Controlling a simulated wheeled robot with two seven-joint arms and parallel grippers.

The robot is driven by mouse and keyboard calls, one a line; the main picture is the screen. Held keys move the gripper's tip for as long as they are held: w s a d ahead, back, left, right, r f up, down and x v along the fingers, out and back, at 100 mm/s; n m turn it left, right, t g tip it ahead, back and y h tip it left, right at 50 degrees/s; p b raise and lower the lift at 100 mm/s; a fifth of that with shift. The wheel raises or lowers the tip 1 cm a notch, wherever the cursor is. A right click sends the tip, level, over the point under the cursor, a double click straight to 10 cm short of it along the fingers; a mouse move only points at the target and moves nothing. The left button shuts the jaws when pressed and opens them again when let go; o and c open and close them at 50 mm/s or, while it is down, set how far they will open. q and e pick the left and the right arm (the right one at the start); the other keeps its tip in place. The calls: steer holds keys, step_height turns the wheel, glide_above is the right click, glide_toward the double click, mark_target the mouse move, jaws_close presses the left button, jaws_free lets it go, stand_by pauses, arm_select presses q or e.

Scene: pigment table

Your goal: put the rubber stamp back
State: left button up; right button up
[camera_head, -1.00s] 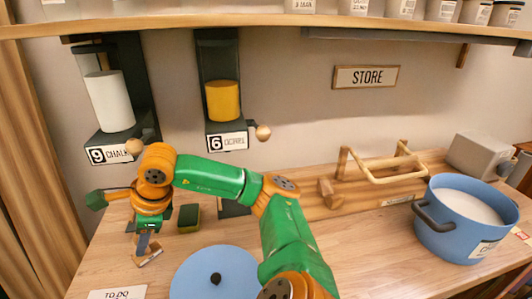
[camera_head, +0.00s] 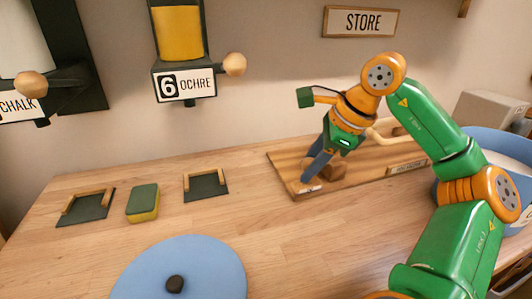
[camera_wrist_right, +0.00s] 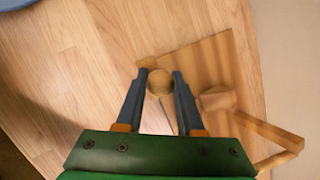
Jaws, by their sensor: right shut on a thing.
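The rubber stamp shows in the right wrist view as a round wooden knob (camera_wrist_right: 160,82) between my right gripper's fingers (camera_wrist_right: 158,84). In the head view its small pale base (camera_head: 307,188) shows under my right gripper (camera_head: 315,172), at the near left end of a wooden board (camera_head: 284,163). My right gripper is shut on the stamp. I cannot tell whether the base touches the board. A wooden block (camera_head: 334,171) stands on the board just right of the fingers; it also shows in the right wrist view (camera_wrist_right: 217,98). My left gripper is not in view.
A pale wooden rail (camera_head: 382,128) stands farther right on the board. A blue pot (camera_head: 508,146) is at the far right, partly behind my arm. A sponge (camera_head: 142,203) lies between two dark trays (camera_head: 86,206), (camera_head: 206,185). A blue lid (camera_head: 185,262) lies at the front.

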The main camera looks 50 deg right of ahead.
steer(key=shift+w+a+f+p, duration=0.2)
steer(key=shift+w+f+p, duration=0.4)
steer(key=shift+w+p, duration=1.3)
steer(key=shift+w+a+f+p, duration=0.25)
steer(key=shift+w+f+p, duration=0.4)
steer(key=shift+w, duration=2.4)
steer(key=shift+w+a+f+p, duration=0.2)
steer(key=shift+w+f+p, duration=0.3)
steer(key=shift+w+p, duration=1.45)
steer(key=shift+w+b, duration=0.55)
steer(key=shift+f, duration=0.15)
steer(key=o, duration=1.1)
steer(key=shift+c, duration=0.2)
steer(key=shift+s+r, duration=0.1)
steer(key=shift+r, duration=0.4)
steer(key=p+v, duration=0.1)
steer(key=v, duration=1)
steer(key=shift+r, duration=0.15)
